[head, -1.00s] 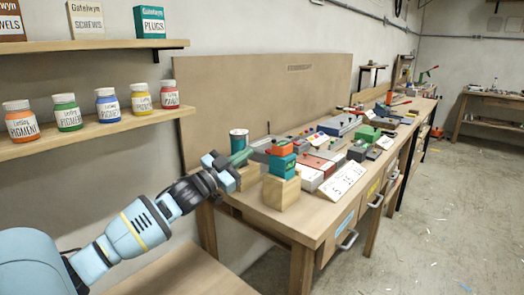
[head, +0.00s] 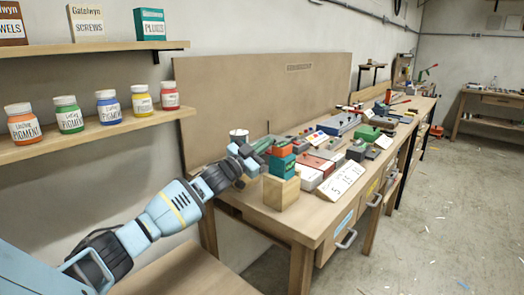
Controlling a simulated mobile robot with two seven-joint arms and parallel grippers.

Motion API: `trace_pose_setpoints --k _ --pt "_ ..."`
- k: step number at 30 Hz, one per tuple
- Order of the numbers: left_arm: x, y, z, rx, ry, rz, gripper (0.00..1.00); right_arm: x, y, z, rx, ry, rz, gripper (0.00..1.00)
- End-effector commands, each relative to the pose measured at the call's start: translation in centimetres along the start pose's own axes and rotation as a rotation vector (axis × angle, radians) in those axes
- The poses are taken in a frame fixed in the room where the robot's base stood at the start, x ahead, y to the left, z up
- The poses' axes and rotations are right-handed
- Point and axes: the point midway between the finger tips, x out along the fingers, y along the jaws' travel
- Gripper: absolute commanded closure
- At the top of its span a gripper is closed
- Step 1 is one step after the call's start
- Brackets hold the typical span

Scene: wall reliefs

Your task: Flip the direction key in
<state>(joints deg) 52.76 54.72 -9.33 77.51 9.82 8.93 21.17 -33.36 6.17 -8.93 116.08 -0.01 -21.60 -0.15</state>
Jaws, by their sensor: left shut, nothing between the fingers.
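My left gripper (head: 250,159) reaches in from the left to the near end of the workbench (head: 318,222). Its fingers look shut and hold nothing. It is in front of a white-topped tin (head: 239,136) and just left of a stack of small teal and orange boxes (head: 283,160) on a wooden block (head: 281,191). Several devices stand farther along the bench, among them a red and white box (head: 318,166) and a grey-blue unit (head: 341,124). I cannot pick out the direction key at this size. My right gripper is not in view.
A white card with dark print (head: 342,181) leans near the bench's front edge. A green device (head: 367,133) stands behind it. Shelves on the left wall (head: 90,139) carry pigment jars and boxes.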

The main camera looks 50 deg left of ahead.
Motion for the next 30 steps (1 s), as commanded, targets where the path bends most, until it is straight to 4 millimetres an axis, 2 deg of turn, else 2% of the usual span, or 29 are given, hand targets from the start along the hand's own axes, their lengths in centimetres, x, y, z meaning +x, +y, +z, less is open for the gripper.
trace_pose_setpoints --k 3,7,19,24,30 --pt "-0.5 0.0 1.4 0.000 -0.001 -0.001 1.00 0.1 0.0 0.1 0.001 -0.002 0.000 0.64" --pt "-0.8 0.0 2.0 0.000 0.001 0.000 1.00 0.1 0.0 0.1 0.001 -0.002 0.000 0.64" --pt "-0.8 0.0 2.2 -0.003 0.001 -0.001 1.00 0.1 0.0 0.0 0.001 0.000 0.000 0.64" --pt "-1.0 0.0 2.7 -0.086 0.004 -0.030 1.00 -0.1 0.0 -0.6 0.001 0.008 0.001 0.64" --pt "-1.0 0.0 2.8 -0.080 0.001 -0.027 1.00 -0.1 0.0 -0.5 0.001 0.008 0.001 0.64"
